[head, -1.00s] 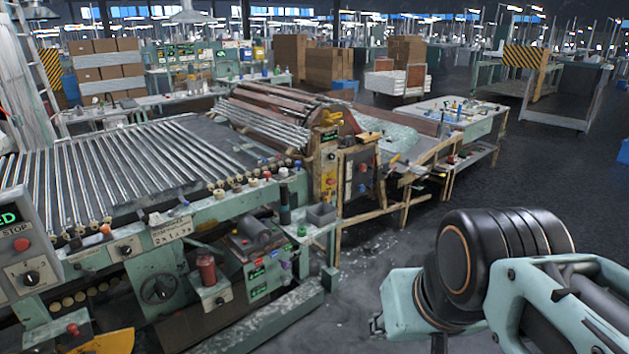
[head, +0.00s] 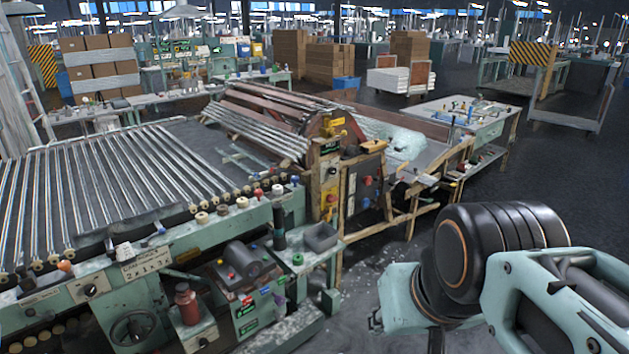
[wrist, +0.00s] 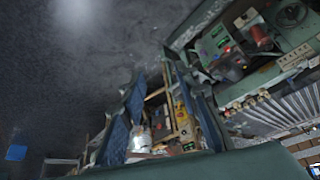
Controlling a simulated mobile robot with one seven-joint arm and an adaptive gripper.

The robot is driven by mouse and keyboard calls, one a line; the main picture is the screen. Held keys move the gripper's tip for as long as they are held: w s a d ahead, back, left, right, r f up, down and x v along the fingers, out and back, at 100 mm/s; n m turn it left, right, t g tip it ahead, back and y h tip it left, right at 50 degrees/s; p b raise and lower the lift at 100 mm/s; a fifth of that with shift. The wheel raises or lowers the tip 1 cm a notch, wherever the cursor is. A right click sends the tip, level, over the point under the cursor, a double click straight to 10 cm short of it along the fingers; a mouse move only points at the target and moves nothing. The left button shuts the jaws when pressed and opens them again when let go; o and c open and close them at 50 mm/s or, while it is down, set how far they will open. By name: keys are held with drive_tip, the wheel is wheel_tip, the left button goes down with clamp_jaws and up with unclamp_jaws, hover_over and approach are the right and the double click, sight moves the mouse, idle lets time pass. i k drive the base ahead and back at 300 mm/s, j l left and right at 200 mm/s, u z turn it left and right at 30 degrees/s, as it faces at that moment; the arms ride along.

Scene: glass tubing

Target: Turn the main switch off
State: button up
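No control carries a readable main switch label. A yellow plate with a red part (head: 331,199) sits on the wooden-framed end of the machine. Beside it a dark electrical box (head: 368,186) bears red and blue controls. A black rotary knob (head: 90,290) is on the green front rail at left. My gripper (wrist: 152,76) shows in the wrist view with its two dark bluish fingers apart and nothing between them. It is well away from these controls and touches none. In the head view only my arm shows at right; the gripper is hidden.
The machine bed with glass tubes (head: 100,185) fills the left. A lower control console (head: 245,275) and a handwheel (head: 133,328) stick out at its front. A work table (head: 470,125) stands behind. The dark floor (head: 540,180) at right is open.

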sight(329, 198)
drive_tip(key=i+l, duration=0.1)
drive_tip(key=i, duration=0.5)
drive_tip(key=i+l, duration=0.1)
drive_tip(key=i, duration=0.45)
